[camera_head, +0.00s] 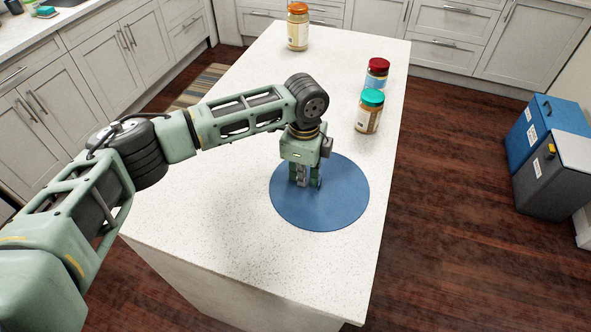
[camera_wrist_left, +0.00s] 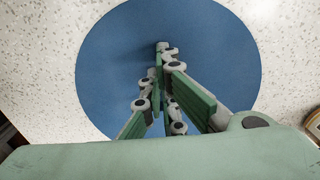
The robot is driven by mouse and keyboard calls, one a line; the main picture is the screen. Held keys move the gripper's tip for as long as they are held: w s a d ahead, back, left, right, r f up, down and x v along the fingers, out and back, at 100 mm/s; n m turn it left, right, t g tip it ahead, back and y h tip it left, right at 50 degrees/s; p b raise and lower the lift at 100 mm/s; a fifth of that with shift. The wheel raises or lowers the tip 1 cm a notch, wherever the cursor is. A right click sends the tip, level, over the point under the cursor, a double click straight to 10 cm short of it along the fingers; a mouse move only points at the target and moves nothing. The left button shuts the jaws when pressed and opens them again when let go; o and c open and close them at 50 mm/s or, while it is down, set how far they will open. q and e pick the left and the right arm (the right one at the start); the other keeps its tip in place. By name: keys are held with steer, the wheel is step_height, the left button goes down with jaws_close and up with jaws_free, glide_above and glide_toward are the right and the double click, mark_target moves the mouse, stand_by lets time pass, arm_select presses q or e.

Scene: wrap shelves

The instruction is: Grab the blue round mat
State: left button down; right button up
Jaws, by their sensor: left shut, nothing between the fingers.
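The blue round mat (camera_head: 335,208) lies flat on the white speckled island. It fills much of the left wrist view (camera_wrist_left: 215,45). My left gripper (camera_head: 304,184) points down over the upper left part of the mat. Its fingers are shut with nothing between them, and they show in the left wrist view (camera_wrist_left: 163,48) against the blue surface. I cannot tell whether the fingertips touch the mat. The gripper hides a small part of the mat. My right gripper is not in view.
On the white island (camera_head: 215,210), a teal-lidded jar (camera_head: 369,112) and a red-lidded jar (camera_head: 376,76) stand beyond the mat. An orange-lidded jar (camera_head: 298,28) stands at the far end. The island top left of the mat is clear. Blue and grey bins (camera_head: 553,178) stand at right.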

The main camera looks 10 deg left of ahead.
mark_target(344, 195)
arm_select(q)
steer(key=shift+a, duration=0.1)
steer(key=d, duration=0.3)
steer(key=s+d+p, duration=0.1)
steer(key=d, duration=0.3)
steer(key=s+d, duration=0.1)
steer(key=d, duration=0.3)
steer(key=shift+p, duration=0.3)
steer(key=shift+a, duration=0.15)
